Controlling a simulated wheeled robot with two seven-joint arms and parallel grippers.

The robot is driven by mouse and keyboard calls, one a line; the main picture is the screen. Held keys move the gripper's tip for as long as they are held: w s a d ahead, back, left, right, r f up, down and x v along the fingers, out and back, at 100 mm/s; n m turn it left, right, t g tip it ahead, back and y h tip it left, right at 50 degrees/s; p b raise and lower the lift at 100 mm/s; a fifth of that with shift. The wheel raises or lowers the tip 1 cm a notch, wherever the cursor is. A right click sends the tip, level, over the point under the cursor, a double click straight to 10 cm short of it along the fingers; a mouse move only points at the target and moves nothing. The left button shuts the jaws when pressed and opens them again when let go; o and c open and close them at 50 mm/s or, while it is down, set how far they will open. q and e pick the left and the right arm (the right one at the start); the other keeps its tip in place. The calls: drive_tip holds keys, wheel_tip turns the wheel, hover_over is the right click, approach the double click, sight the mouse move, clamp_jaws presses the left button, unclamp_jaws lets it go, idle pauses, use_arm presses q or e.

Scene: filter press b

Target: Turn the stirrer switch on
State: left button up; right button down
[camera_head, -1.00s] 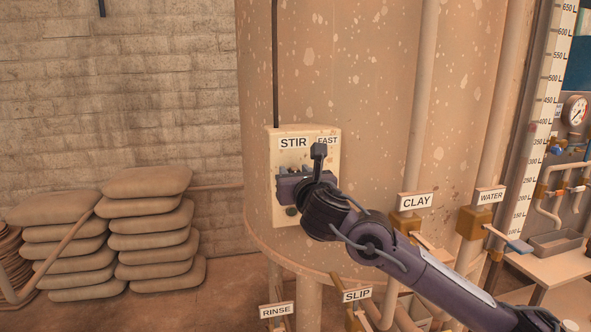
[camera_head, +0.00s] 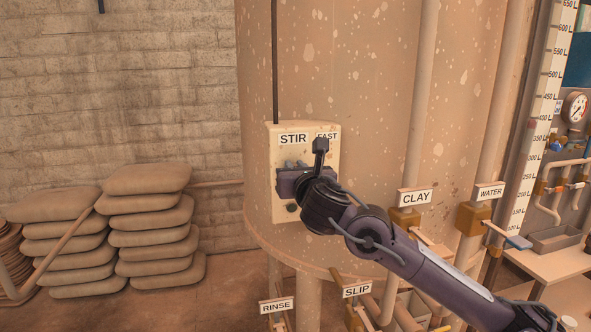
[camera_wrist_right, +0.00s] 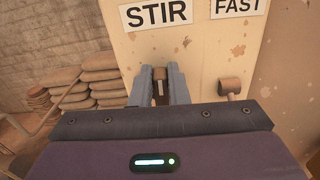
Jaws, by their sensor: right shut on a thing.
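The pale stirrer box (camera_head: 276,201) is fixed to the side of the large tank and has a STIR label (camera_head: 293,139) and a FAST label (camera_head: 327,136). My right gripper (camera_head: 294,164) is in front of the box, under the STIR label. In the wrist view its two blue-grey fingers (camera_wrist_right: 160,78) are shut on the brown stirrer switch (camera_wrist_right: 160,73), which shows between their tips. Most of the switch is hidden by the fingers, so its exact position is unclear. My left gripper is out of view.
A brown knob (camera_wrist_right: 230,88) sticks out under the FAST label. CLAY (camera_head: 415,197), WATER (camera_head: 490,192), SLIP (camera_head: 356,290) and RINSE (camera_head: 276,305) labels mark pipes and valves to the right and below. Stacked sacks (camera_head: 150,210) stand at left by the brick wall.

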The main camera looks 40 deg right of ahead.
drive_tip(key=shift+s+d+f+m+b, duration=0.3)
drive_tip(key=shift+m+b, duration=0.5)
drive_tip(key=shift+m, duration=2.1)
drive_tip(key=shift+s+d+f+m+b, duration=0.1)
drive_tip(key=shift+d+f+m+b, duration=0.45)
drive_tip(key=shift+m, duration=2.35)
drive_tip(key=shift+s+d+f+m+b, duration=0.15)
drive_tip(key=shift+f+m+b, duration=0.6)
drive_tip(key=shift+m, duration=2.15)
drive_tip(key=shift+r+b, duration=0.25)
drive_tip(key=shift+b, duration=0.05)
drive_tip(key=c, duration=1.4)
unclamp_jaws()
drive_tip(key=shift+c, duration=0.2)
drive_tip(key=shift+o, duration=0.2)
drive_tip(key=shift+r, duration=0.1)
